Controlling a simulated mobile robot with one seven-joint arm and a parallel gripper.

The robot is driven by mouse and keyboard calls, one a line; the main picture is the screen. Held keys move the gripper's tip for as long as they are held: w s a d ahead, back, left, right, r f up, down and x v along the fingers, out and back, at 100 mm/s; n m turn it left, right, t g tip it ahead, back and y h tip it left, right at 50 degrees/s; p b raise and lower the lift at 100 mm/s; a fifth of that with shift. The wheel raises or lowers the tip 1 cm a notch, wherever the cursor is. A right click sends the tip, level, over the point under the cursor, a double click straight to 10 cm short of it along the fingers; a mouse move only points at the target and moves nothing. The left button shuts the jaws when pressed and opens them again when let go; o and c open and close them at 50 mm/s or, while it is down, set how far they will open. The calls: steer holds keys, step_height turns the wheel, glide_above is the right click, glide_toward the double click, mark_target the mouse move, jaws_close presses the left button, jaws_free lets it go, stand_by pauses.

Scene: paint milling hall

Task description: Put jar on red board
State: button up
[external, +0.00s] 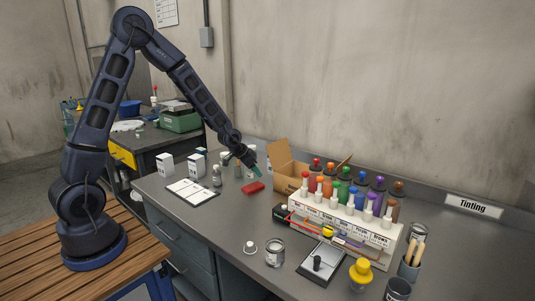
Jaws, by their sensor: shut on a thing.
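My gripper (250,164) is above the bench, shut on a small teal-green jar (257,171). The jar looks tilted and is held in the air. The jar appears apart from the board, though the exact height is hard to tell. The fingers are too small to see clearly.
Small bottles (216,176) and white boxes (166,165) stand left of the board. A white chart (192,191) lies in front of them. An open cardboard box (287,173) and a white rack (343,219) of colourant bottles stand to the right.

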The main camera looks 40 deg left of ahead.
mark_target(255, 176)
steer(key=shift+f, duration=1.7)
steer(key=shift+f, duration=0.15)
steer(key=o, duration=0.9)
steer(key=shift+o, duration=0.2)
steer(key=shift+s+a+r, duration=0.1)
steer(key=shift+s+r, duration=0.05)
steer(key=shift+r, duration=0.3)
steer(key=s+a+r+n+y, duration=0.1)
steer(key=s+a+r+y, duration=0.1)
steer(key=s+a+r, duration=0.7)
steer(key=s+a+r+n+y, duration=0.1)
steer(key=s+a+r, duration=0.2)
steer(key=s+r, duration=1.15)
steer(key=s+a+r+n, duration=0.1)
steer(key=s+a+r, duration=0.1)
steer(key=s, duration=0.6)
steer(key=s+a+r+n+g, duration=0.1)
steer(key=s+r, duration=0.3)
steer(key=s, duration=0.4)
steer(key=shift+a+r+n, duration=0.2)
steer(key=shift+a+n, duration=0.2)
steer(key=shift+a, duration=0.25)
